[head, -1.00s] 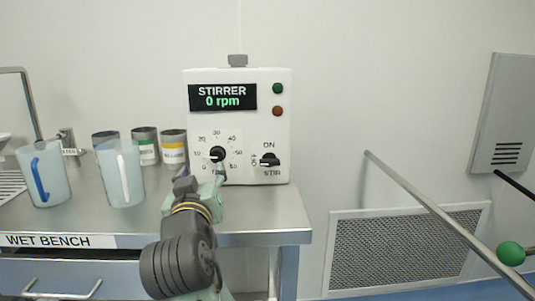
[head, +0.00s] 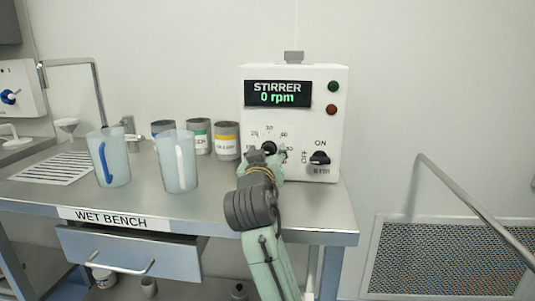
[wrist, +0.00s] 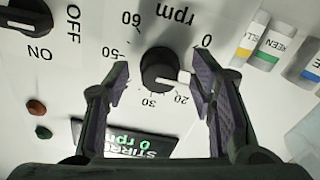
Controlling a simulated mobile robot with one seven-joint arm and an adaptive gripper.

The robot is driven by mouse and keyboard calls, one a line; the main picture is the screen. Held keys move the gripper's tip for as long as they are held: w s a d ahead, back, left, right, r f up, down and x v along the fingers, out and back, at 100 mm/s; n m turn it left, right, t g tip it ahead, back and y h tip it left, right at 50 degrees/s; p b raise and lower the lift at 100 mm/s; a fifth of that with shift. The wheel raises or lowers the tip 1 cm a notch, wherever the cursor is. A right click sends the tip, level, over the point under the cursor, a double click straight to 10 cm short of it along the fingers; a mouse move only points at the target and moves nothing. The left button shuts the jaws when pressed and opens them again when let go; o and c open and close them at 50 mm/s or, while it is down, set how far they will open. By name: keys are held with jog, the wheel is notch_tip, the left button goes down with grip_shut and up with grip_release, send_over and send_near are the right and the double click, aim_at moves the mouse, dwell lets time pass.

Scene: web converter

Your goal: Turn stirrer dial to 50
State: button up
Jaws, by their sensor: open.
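The stirrer (head: 330,135) is a white box on the bench, its display (head: 277,94) reading 0 rpm. Its black dial (head: 269,148) is partly covered by my arm in the head view. In the wrist view, which is upside down, the dial (wrist: 157,68) shows a white pointer aimed right, toward the scale stretch between 0 and 20; the finger hides that stretch. The 50 mark (wrist: 118,52) lies on the dial's other side. My gripper (wrist: 163,88) is open, one finger on each side of the dial, with visible gaps and no clear contact.
A black OFF/ON switch (head: 319,158) sits right of the dial, below green and red buttons (head: 332,98). Two jugs (head: 178,165) and several labelled cans (head: 226,140) stand left on the wet bench (head: 215,205). A slanted rail (head: 470,205) is at the right.

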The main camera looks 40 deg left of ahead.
jog(key=c, duration=1.1)
jog(key=shift+c, duration=0.2)
